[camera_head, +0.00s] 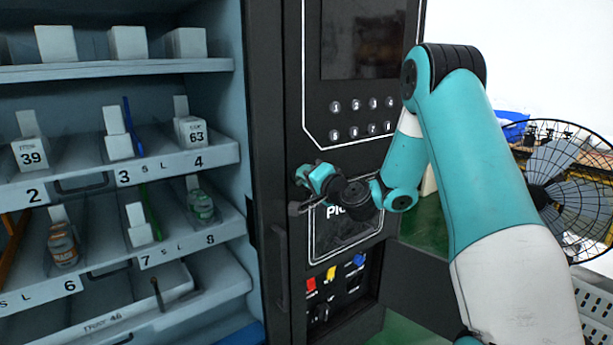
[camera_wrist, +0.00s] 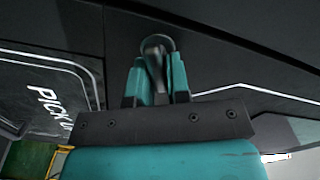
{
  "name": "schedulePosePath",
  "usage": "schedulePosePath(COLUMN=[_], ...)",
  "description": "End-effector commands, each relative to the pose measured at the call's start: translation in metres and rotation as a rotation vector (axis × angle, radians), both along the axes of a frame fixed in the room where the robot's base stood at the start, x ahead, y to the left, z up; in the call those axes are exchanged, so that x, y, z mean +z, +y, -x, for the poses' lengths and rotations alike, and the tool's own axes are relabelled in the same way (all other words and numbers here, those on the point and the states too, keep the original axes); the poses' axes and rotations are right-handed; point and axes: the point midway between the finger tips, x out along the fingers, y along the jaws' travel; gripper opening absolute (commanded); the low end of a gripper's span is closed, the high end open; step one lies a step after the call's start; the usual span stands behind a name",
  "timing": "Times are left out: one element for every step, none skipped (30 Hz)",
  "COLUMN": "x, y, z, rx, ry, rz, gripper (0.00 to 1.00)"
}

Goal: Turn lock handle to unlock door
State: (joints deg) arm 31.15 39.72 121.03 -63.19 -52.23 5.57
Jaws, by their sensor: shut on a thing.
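The black door panel (camera_head: 285,130) of the vending machine stands in the middle of the head view. My gripper (camera_head: 306,178) is at this panel, left of the pick-up flap and below the keypad. In the wrist view my gripper (camera_wrist: 155,78) has its two teal fingers shut on the dark lock handle (camera_wrist: 157,48), with the handle's rounded end showing beyond the fingertips. The handle is mostly hidden behind the gripper in the head view. How far it is turned cannot be told.
Left of the panel are open shelves (camera_head: 120,70) with boxes and bottles. Red, yellow and blue items (camera_head: 332,275) sit low on the panel. A large fan (camera_head: 550,190) stands at the right behind my arm. The pick-up flap (camera_wrist: 45,95) is close to the gripper.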

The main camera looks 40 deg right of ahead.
Motion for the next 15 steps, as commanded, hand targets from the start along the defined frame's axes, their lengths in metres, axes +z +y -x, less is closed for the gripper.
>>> schedulePosePath(x=[0.0007, 0.0004, 0.0001, -0.0001, -0.0003, -0.0006, -0.0009, -0.0012, -0.0017, -0.0020, -0.0023, -0.0026, -0.0028, -0.0031, -0.0033], y=[-0.0022, -0.0024, -0.0026, -0.0027, -0.0029, -0.0029, -0.0030, -0.0031, -0.0031, -0.0031, -0.0033, -0.0033, -0.0033, -0.0035, -0.0035], z=[-0.0001, -0.0001, -0.0001, -0.0001, -0.0001, -0.0001, -0.0001, -0.0001, -0.0001, -0.0001, -0.0001, -0.0001, -0.0001, -0.0001, -0.0001], rx=[-0.004, -0.005, -0.005, -0.005, -0.005, -0.005, -0.005, -0.005, -0.005, -0.005, -0.005, -0.005, -0.005, -0.005, -0.005], ry=[-0.001, 0.000, 0.001, 0.002, 0.003, 0.003, 0.004, 0.005, 0.006, 0.006, 0.007, 0.008, 0.009, 0.009, 0.010], rz=[-0.042, -0.069, -0.105, -0.131, -0.157, -0.190, -0.214, -0.237, -0.267, -0.287, -0.307, -0.332, -0.349, -0.365, -0.384], gripper=[0.00, 0.00, 0.00, 0.00, 0.00, 0.00, 0.00, 0.00, 0.00, 0.00, 0.00, 0.00, 0.00, 0.00, 0.00])
